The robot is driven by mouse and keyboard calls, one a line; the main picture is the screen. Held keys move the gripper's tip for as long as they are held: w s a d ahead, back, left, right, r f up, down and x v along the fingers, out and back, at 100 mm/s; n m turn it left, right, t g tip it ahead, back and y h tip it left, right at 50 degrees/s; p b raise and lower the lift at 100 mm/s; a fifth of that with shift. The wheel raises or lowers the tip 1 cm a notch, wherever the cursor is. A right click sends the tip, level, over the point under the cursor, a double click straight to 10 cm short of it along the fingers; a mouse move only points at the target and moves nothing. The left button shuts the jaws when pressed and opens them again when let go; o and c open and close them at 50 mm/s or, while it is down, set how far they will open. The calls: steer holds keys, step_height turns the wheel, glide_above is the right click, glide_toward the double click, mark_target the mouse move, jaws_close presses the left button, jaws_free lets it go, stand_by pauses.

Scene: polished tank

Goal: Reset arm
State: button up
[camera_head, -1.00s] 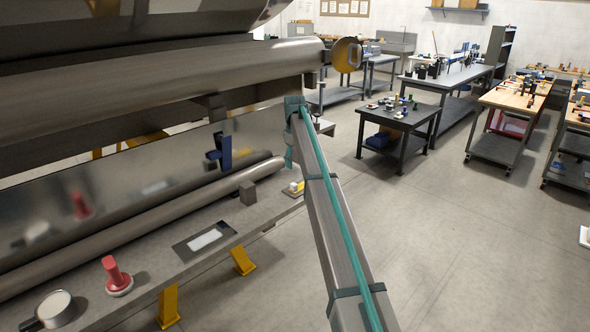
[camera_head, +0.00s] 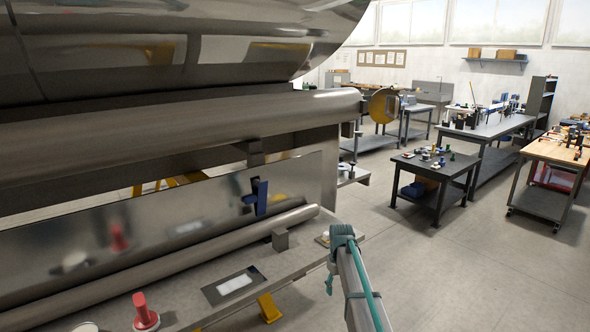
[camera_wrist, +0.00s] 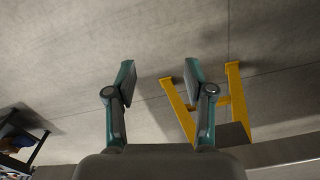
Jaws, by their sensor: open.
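My gripper (camera_wrist: 160,76) shows in the wrist view with its two teal and grey fingers spread apart. In the head view, part of my arm (camera_head: 362,290), grey with a teal strip, rises from the bottom edge, right of the bench under the polished tank (camera_head: 200,50).
A red-handled piece (camera_head: 145,312) and a flat plate (camera_head: 234,285) are on the grey bench. A yellow stand (camera_wrist: 232,100) shows right of my fingers in the wrist view. A dark table (camera_head: 432,178) with small items stands farther right. Open floor (camera_head: 470,285) lies between.

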steer(key=s+f+m+g, duration=0.1)
steer(key=s+f+g, duration=0.1)
steer(key=s+f, duration=0.9)
steer(key=s+d+f+m+g+b, duration=0.1)
steer(key=s+f, duration=1.1)
steer(key=s, duration=1.9)
steer(key=s+f+m+g, duration=0.2)
steer(key=s+f, duration=1)
steer(key=s, duration=0.9)
steer(key=shift+s+d+m+g, duration=0.15)
steer(key=shift+d+m+g, duration=0.15)
steer(key=shift+g, duration=0.6)
steer(key=shift+f, duration=0.1)
